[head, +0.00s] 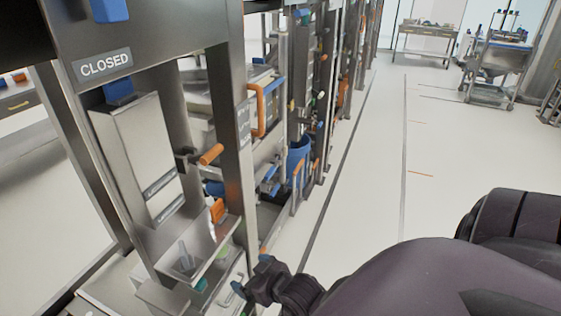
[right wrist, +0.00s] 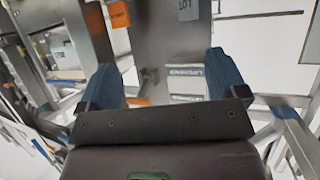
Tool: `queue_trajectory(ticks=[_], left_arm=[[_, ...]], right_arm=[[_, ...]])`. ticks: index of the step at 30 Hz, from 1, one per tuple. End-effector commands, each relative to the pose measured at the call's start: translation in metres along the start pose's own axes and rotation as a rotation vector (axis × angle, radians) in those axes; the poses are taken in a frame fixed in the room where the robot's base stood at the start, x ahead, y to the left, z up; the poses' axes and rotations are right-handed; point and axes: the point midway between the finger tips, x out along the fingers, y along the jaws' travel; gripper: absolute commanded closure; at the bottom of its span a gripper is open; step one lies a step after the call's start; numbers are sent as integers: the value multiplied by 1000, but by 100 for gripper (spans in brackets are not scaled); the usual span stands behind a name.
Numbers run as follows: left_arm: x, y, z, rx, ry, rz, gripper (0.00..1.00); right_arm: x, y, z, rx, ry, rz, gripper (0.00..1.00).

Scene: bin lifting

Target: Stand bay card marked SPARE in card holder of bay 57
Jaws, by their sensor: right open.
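My right gripper (head: 251,277) is low beside the rack in the head view, its blue fingertips apart. In the right wrist view the right gripper (right wrist: 160,62) is open, with nothing seen held between its fingers. Beyond the fingers is a dark post carrying an orange card or label (right wrist: 119,14) with unreadable text and a grey label (right wrist: 187,10) reading roughly LOT. I cannot make out which thing is the SPARE card, nor the bay 57 holder. My left gripper is not in view.
The metal rack (head: 233,140) runs away on the left, with a CLOSED sign (head: 105,65) and an orange handle (head: 211,154) sticking out. A tray (head: 200,250) holds small items near my right gripper. The aisle floor (head: 370,190) is clear; a cart (head: 497,62) stands far right.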

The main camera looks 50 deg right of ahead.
Motion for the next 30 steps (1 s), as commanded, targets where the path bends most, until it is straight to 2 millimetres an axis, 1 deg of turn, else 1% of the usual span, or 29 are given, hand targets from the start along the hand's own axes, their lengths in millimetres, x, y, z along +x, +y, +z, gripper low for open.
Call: queue_trajectory(ticks=[1,3,6,9,12,21,28,30], left_arm=[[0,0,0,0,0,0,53],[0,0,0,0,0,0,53],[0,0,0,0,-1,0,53],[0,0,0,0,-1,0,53],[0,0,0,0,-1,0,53],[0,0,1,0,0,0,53],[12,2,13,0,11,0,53],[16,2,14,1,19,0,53]], right_arm=[[-13,-5,29,0,-36,12,9],[-29,-10,59,-10,-67,25,9],[-47,-18,89,-20,-101,38,9],[-59,-22,106,-27,-120,44,9],[-64,-24,113,-32,-129,47,9],[-64,-24,114,-33,-128,47,9],[-52,-25,122,-34,-106,46,9],[-48,-26,124,-35,-100,45,9]])
